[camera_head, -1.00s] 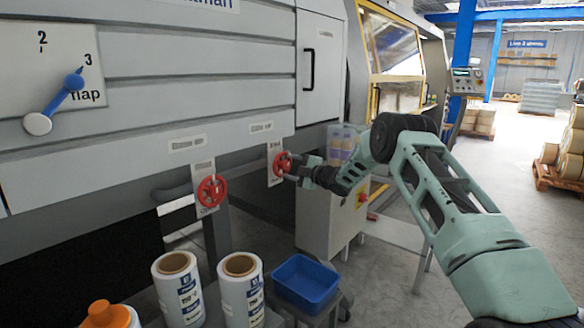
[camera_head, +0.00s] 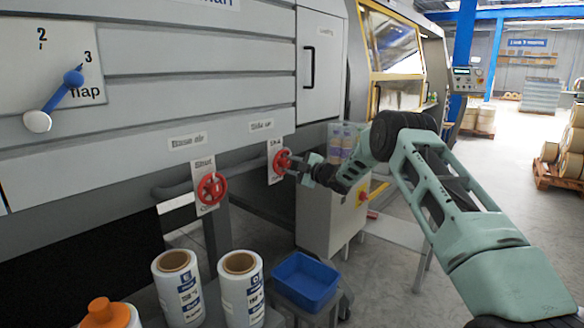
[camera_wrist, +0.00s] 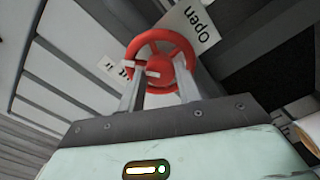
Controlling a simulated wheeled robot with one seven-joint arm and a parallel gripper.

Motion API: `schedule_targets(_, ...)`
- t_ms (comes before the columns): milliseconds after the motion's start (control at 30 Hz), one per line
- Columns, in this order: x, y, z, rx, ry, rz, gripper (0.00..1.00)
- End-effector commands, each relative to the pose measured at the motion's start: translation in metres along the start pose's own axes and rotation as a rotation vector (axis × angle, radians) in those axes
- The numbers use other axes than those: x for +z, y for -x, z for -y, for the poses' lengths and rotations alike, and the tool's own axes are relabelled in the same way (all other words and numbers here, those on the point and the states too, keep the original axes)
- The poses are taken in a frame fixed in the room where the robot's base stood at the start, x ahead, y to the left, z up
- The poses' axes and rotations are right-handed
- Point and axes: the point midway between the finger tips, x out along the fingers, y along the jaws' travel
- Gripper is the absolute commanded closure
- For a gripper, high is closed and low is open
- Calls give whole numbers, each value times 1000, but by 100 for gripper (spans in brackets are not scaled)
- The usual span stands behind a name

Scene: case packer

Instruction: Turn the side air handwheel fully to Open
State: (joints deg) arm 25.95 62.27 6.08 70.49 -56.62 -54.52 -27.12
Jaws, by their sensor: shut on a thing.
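The side air handwheel (camera_head: 279,162) is a small red wheel on a white plate, under the "Side air" label (camera_head: 261,125) on the grey machine. My gripper (camera_head: 291,165) reaches it from the right, its fingers shut on the wheel. In the wrist view the red wheel (camera_wrist: 160,43) is straight ahead, with the two gripper fingers (camera_wrist: 160,85) at its lower part. The word "Open" (camera_wrist: 199,25) shows on the plate beyond the wheel. A small white mark lies across the wheel near its hub. The rest of the plate's text is partly hidden.
A second red handwheel (camera_head: 212,188) under "Base air" is left of it. Below stand two white film rolls (camera_head: 178,290), a blue bin (camera_head: 306,280) and an orange-capped container (camera_head: 106,314). A grey cabinet (camera_head: 318,222) stands close behind my wrist. Open floor lies to the right.

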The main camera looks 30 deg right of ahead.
Motion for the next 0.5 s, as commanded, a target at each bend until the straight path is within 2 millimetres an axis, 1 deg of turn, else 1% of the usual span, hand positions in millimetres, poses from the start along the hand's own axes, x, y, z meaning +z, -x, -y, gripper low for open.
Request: schedule_targets(500, 0, 1, 1, -1, -476, 2, 89)
